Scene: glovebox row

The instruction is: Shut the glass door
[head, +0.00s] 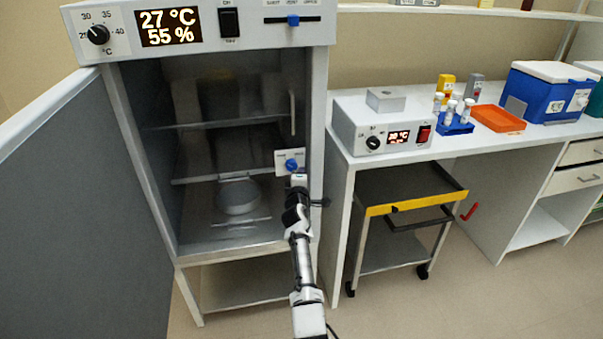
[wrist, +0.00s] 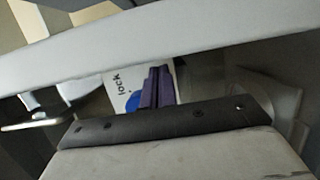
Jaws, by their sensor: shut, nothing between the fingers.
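The incubator (head: 118,130) stands open at the front, its grey outer door (head: 70,210) swung out to the left. A clear glass door seems to span the opening, with an upright handle (head: 292,112) near the right edge; I cannot tell whether it is fully shut. Below the handle is a lock plate (head: 283,156) with a blue knob (head: 291,164). My gripper (head: 299,179) is just below and in front of this knob. In the wrist view, my purple fingers (wrist: 157,88) are together and empty, overlapping the plate marked "lock" (wrist: 124,82) and partly hiding its blue knob.
A round dish (head: 238,197) sits inside the incubator on a low shelf. To the right is a white bench (head: 345,160) with a heater box (head: 385,125), an orange tray (head: 498,119) and a blue cooler (head: 545,92). A yellow-edged cart (head: 415,203) stands underneath. Floor is clear at front right.

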